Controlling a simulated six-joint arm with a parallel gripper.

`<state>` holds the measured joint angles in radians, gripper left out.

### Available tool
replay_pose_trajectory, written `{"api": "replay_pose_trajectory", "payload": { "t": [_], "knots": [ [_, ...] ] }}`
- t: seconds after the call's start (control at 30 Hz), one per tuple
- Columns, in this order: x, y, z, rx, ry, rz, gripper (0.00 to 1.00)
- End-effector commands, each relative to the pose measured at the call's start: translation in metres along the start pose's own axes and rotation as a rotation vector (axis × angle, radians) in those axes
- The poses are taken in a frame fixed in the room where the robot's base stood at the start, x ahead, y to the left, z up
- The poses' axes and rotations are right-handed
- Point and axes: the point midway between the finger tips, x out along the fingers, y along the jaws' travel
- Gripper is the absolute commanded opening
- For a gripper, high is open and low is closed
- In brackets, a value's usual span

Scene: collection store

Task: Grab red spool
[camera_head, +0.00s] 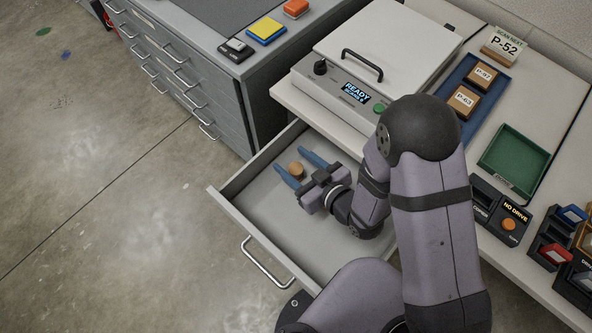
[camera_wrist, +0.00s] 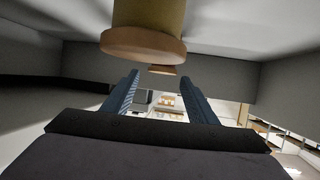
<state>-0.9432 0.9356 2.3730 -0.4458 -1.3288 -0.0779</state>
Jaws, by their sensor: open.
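A spool with a tan wooden end (camera_head: 296,169) stands in the open drawer (camera_head: 232,200). In the wrist view the near spool (camera_wrist: 145,42) has a wooden flange and an olive-yellow winding; no red shows on it. A second, smaller wooden flange (camera_wrist: 163,70) shows beyond it; I cannot tell what it belongs to. My gripper (camera_head: 291,160) is low in the drawer, with its blue fingers open. In the head view the spool appears between the fingers; contact is not visible. In the wrist view the fingers (camera_wrist: 160,84) are apart with nothing clamped.
The drawer walls surround my gripper, and the drawer floor is otherwise largely clear. A white lidded device (camera_head: 370,50) stands on the counter above. A blue tray (camera_head: 490,72) with labelled boxes and an empty green tray (camera_head: 515,160) lie to the right. A grey cabinet (camera_head: 190,60) stands left.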

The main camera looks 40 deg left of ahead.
Motion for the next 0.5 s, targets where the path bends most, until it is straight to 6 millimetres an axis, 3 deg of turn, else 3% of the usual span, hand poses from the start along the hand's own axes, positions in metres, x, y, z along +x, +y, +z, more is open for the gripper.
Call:
{"api": "replay_pose_trajectory", "payload": {
  "t": [0.27,0.5],
  "knots": [
    [0.011,0.000,0.029,0.002,-0.004,0.000,0.53],
    [0.036,-0.001,0.026,-0.001,0.000,-0.001,0.53]
  ]
}}
